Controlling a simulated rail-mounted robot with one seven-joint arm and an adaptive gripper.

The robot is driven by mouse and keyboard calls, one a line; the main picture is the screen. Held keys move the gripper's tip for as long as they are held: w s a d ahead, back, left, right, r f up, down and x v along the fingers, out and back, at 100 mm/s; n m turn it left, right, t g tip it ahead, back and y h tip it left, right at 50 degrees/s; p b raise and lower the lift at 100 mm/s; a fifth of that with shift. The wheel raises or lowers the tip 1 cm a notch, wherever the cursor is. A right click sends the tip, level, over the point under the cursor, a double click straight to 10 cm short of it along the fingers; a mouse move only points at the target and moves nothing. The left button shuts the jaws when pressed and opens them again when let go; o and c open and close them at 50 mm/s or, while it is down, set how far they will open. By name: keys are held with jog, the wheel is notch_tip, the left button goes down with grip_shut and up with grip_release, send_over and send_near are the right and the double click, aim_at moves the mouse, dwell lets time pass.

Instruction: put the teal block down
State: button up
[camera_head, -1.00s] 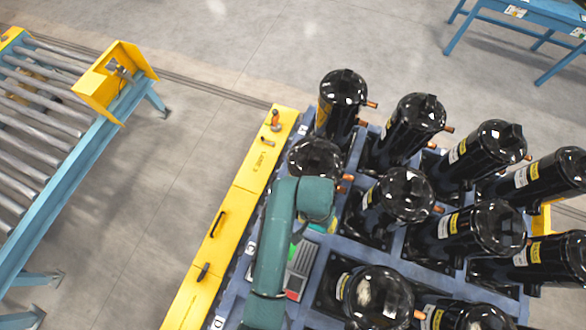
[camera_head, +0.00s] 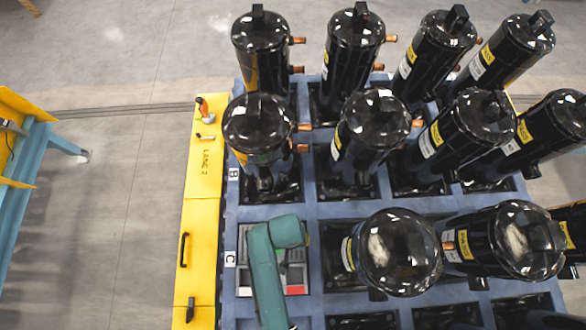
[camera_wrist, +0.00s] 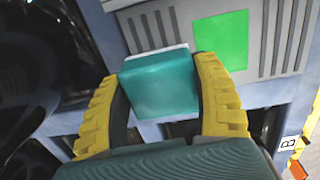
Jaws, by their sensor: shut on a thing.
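The teal block (camera_wrist: 158,88) sits between the two yellow fingers of my gripper (camera_wrist: 160,80) in the wrist view. The fingers are shut on its left and right sides. A grey ribbed plate (camera_wrist: 297,30) with a green square (camera_wrist: 221,40) lies just beyond the block. I cannot tell whether the block touches the plate. In the head view my arm covers part of this plate (camera_head: 297,248) in the row marked C, where a red patch (camera_head: 296,289) also shows. The block and fingers are hidden there.
Black compressors (camera_head: 397,250) stand upright in the blue pallet (camera_head: 340,210) around the plate, several of them close behind and to the right. A yellow rail (camera_head: 203,210) with handles borders the left side. A conveyor (camera_head: 30,165) stands farther left beyond open floor.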

jog(key=shift+f+b, duration=0.4)
jog(key=shift+f, duration=1.5)
jog(key=shift+f, duration=0.15)
jog(key=o, duration=1.2)
jog(key=r+p, duration=0.1)
jog(key=r, duration=0.7)
jog(key=r+p, duration=0.1)
jog(key=r, duration=0.3)
jog(key=shift+w+a+r+p, duration=0.15)
jog(key=shift+w+a+p, duration=0.1)
jog(key=shift+a+p, duration=0.1)
